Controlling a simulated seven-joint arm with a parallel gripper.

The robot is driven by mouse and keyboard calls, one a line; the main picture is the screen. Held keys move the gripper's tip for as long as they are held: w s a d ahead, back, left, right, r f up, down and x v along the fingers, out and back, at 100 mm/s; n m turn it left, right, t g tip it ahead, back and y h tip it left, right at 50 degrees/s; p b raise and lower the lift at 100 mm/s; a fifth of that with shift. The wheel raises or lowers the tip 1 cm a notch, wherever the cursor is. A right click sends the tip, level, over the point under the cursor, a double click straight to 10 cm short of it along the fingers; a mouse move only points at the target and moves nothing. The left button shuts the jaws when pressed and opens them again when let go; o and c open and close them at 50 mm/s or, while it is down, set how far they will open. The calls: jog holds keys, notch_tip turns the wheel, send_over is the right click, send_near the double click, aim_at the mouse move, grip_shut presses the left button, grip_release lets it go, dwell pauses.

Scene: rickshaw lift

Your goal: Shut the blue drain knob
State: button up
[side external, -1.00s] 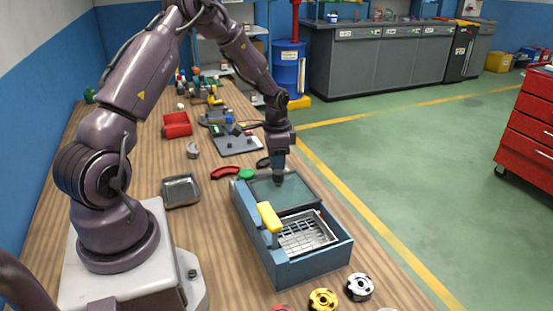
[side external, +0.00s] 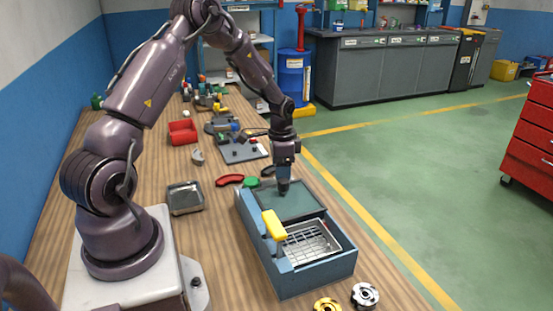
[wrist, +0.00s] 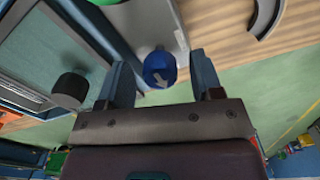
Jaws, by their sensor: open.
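The blue drain knob (wrist: 159,68) shows in the wrist view, rounded, with a pale arrow on it, at the end of a grey plate. I cannot pick it out surely in the side view. My gripper (wrist: 167,78) is open, with one finger on either side of the knob in the wrist picture. Whether the fingers touch it or stand above it I cannot tell. In the side view my gripper (side external: 284,182) points down at the back of a blue-grey box (side external: 309,279) with a teal lid panel (side external: 291,203).
A black knob (wrist: 70,89) stands on the panel beside my left finger. The box has a yellow-topped handle (side external: 273,224) and a wire basket (side external: 312,242). A green knob (side external: 251,182), red curved handle (side external: 230,180) and metal tray (side external: 185,197) lie nearby. Open floor is to the right.

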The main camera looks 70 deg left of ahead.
jog(key=n, duration=0.8)
jog(key=shift+d, duration=0.1)
jog(key=n, duration=0.9)
jog(key=shift+w, duration=0.1)
notch_tip(320, 180, up, 13)
jog(key=n, duration=0.1)
jog(key=s+d+r+m+t, duration=0.1)
jog(key=s+d+r+m, duration=0.4)
jog(key=d, duration=0.4)
jog(key=s+d+r+m+t, duration=0.2)
jog(key=s+d+r+m, duration=0.3)
jog(key=s+d+m, duration=0.2)
jog(key=shift+s+d+r+m+y, duration=0.15)
jog(key=shift+s+d+m+y, duration=0.2)
jog(key=shift+s+d, duration=0.5)
